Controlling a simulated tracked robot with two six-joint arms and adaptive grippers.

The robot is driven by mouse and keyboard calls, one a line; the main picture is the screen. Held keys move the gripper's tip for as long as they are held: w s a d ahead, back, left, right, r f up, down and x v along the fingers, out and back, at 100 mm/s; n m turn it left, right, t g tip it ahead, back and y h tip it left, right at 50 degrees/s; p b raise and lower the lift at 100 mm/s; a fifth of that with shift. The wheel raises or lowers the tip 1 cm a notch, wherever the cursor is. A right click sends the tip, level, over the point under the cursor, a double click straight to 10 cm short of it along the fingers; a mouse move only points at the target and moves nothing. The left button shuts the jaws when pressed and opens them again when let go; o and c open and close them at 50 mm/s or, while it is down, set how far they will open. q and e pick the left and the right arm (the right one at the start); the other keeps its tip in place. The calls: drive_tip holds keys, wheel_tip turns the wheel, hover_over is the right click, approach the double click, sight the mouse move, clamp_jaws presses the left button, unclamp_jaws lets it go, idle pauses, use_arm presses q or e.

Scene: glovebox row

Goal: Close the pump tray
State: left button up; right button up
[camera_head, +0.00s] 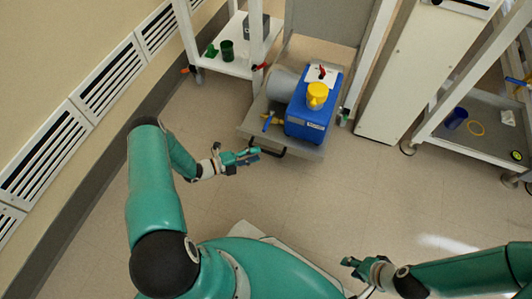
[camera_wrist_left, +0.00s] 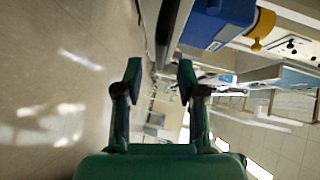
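The pump tray (camera_head: 258,116) is a grey tray pulled out at floor level, carrying a blue pump (camera_head: 308,118) with a yellow cap (camera_head: 317,94) and a grey cylinder. A black handle (camera_head: 268,152) is on its front edge. My left gripper (camera_head: 252,156) is beside the handle's left end. In the left wrist view my left gripper (camera_wrist_left: 158,75) is open with nothing held; a dark bar (camera_wrist_left: 166,25) shows beyond the fingertips. The blue pump (camera_wrist_left: 205,22) is at upper right there. My right gripper (camera_head: 347,266) is low in the head view, apart from everything, and looks open.
A white cart (camera_head: 228,62) with green cups stands behind the tray to the left. A white panel (camera_head: 385,95) and a shelf (camera_head: 475,122) with a blue cup stand to the right. A vented wall is at left. The floor in front of the tray is clear.

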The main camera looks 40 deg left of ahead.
use_arm(q)
drive_tip(key=b+x, duration=0.1)
drive_tip(key=x, duration=0.4)
clamp_jaws()
idle(0.3)
